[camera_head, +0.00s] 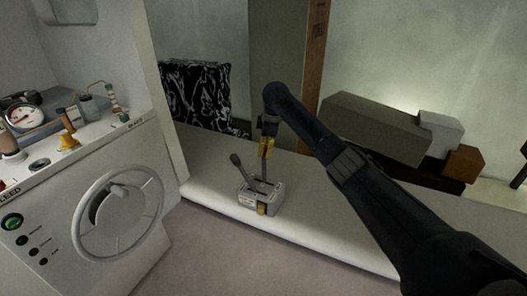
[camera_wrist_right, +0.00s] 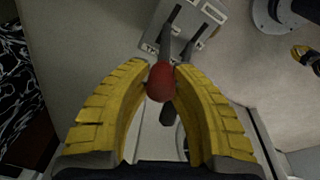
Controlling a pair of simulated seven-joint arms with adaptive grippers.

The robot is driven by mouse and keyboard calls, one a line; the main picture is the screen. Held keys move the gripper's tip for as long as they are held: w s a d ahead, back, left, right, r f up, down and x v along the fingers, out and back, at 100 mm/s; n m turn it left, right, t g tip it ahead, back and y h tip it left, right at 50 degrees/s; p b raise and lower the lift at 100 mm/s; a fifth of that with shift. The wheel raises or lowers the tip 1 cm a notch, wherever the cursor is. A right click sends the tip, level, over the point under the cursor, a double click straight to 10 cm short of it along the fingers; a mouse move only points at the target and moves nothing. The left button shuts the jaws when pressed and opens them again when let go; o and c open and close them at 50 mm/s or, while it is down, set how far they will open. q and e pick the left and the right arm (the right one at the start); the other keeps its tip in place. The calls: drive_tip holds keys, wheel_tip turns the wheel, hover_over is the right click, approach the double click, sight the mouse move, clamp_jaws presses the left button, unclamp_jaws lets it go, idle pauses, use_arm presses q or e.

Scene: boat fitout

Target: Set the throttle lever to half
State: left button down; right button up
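The grey throttle box (camera_head: 262,200) sits on the pale ledge, with two levers standing up from it. The lever with the dark knob (camera_head: 236,160) leans to the left in the head view. The other lever (camera_head: 263,172) stands nearly upright under my right gripper (camera_head: 266,148). In the right wrist view this lever's red knob (camera_wrist_right: 160,82) sits between the yellow fingers of my right gripper (camera_wrist_right: 162,68), which look closed against its sides. The dark knob (camera_wrist_right: 168,113) shows just past the red one.
A console with a wheel (camera_head: 118,212), gauge (camera_head: 22,117) and small fittings stands at the left. A dark patterned cushion (camera_head: 196,95) is behind the ledge. Grey and brown blocks (camera_head: 375,125) lie at the right rear. The ledge (camera_head: 215,190) around the throttle box is clear.

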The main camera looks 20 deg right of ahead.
drive_tip(key=o, duration=0.6)
drive_tip(key=shift+c, duration=0.2)
wheel_tip(320, 180, up, 12)
drive_tip(key=s+d, duration=0.1)
drive_tip(key=shift+s+d, duration=0.25)
drive_tip(key=shift+a+f, duration=0.1)
drive_tip(key=shift+f, duration=0.05)
